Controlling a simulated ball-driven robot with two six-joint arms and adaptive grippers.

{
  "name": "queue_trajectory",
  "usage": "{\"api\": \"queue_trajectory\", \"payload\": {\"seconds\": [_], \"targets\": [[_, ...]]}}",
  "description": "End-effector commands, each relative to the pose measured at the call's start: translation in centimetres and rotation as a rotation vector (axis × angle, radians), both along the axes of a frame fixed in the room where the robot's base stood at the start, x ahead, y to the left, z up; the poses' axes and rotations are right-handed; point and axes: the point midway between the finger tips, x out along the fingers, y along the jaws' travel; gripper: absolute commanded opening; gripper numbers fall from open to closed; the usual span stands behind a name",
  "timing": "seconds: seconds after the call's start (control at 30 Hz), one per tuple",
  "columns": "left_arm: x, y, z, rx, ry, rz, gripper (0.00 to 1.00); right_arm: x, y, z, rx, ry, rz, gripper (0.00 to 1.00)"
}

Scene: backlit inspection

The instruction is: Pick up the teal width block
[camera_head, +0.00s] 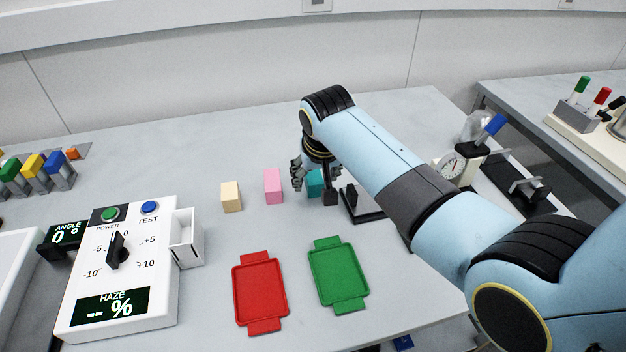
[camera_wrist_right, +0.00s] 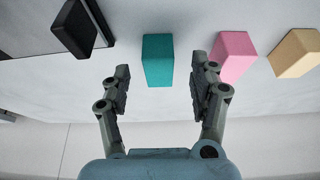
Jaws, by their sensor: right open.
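The teal width block (camera_head: 315,183) stands on the table at the right end of a row of blocks, partly hidden behind my right gripper in the head view. In the right wrist view the teal block (camera_wrist_right: 158,60) stands ahead of the gap between the fingers. My right gripper (camera_head: 313,185) points down at the block. In the wrist view my right gripper (camera_wrist_right: 160,85) is open, with one finger on each side of the block's line and nothing held. Its right finger is close to the pink block (camera_wrist_right: 233,56). My left gripper is not in view.
The pink block (camera_head: 273,186) and a beige block (camera_head: 231,197) stand left of the teal one. A black stand (camera_head: 362,207) is close on its right. A red tray (camera_head: 260,292) and a green tray (camera_head: 338,275) lie in front. A haze tester (camera_head: 124,270) stands at left.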

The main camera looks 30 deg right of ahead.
Motion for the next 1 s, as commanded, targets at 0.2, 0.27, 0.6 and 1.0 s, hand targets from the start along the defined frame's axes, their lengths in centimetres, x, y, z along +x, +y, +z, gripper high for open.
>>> {"api": "queue_trajectory", "payload": {"seconds": [0.2, 0.27, 0.6, 1.0], "targets": [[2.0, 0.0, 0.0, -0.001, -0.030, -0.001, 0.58, 1.1, -0.5, -2.6, -0.002, 0.003, 0.000, 0.62], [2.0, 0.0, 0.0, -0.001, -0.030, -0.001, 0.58, 1.2, -0.5, -2.9, -0.001, 0.000, 0.000, 0.62], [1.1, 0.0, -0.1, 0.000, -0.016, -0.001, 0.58, 1.3, -0.5, -3.0, 0.000, 0.000, 0.000, 0.50], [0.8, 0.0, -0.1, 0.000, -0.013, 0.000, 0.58, 1.3, -0.5, -3.0, 0.000, -0.001, 0.000, 0.00]]}}
